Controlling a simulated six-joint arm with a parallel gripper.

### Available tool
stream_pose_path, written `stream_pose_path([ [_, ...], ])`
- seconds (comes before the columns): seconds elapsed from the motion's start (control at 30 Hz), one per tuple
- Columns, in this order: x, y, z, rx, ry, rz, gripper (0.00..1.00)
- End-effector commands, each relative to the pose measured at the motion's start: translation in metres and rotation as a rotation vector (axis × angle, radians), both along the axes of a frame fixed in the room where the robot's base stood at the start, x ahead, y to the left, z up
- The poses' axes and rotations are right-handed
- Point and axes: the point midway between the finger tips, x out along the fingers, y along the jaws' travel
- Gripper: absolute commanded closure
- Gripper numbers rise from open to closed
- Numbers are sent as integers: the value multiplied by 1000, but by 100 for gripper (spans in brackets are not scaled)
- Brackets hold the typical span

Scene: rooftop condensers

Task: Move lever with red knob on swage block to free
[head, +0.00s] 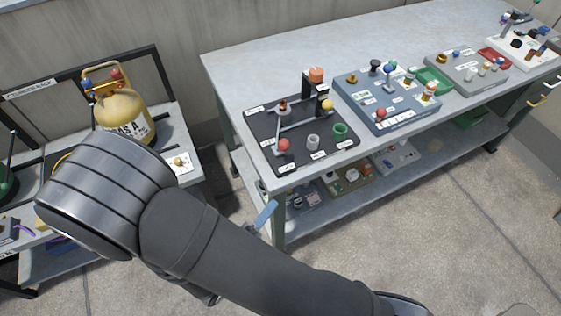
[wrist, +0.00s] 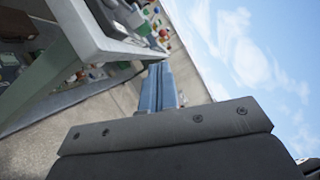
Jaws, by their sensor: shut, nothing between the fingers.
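A black board (head: 257,136) lies at the near left end of the workbench and appears to be the swage block. A lever with a red knob (head: 284,145) stands on its front left part; its small labels are too small to read. Another red knob (head: 380,113) sits on the blue-grey board beside it. My gripper (head: 270,207) has its blue fingers beside the bench's front left leg, below the tabletop and apart from the lever. In the wrist view my gripper (wrist: 158,72) is shut and empty, its fingers together.
The blue-grey board (head: 405,117) also holds several fittings. A lower shelf (head: 345,195) with small items runs under the workbench (head: 235,75). A yellow cylinder (head: 122,108) stands on the rack at left. The concrete floor (head: 430,250) in front is clear.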

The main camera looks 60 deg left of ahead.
Motion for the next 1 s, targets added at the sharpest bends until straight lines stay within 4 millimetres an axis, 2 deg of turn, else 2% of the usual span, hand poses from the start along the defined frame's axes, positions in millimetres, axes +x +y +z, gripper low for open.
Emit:
stream_pose_path([
  [0.2, -14, 1, 0, 24, -40, 100, 100],
  [0.57, -13, 2, 1, 24, -40, 100, 100],
  [0.77, 0, 10, 3, 24, -40, 95, 100],
  [1.0, 28, 27, 9, 24, -39, 93, 100],
])
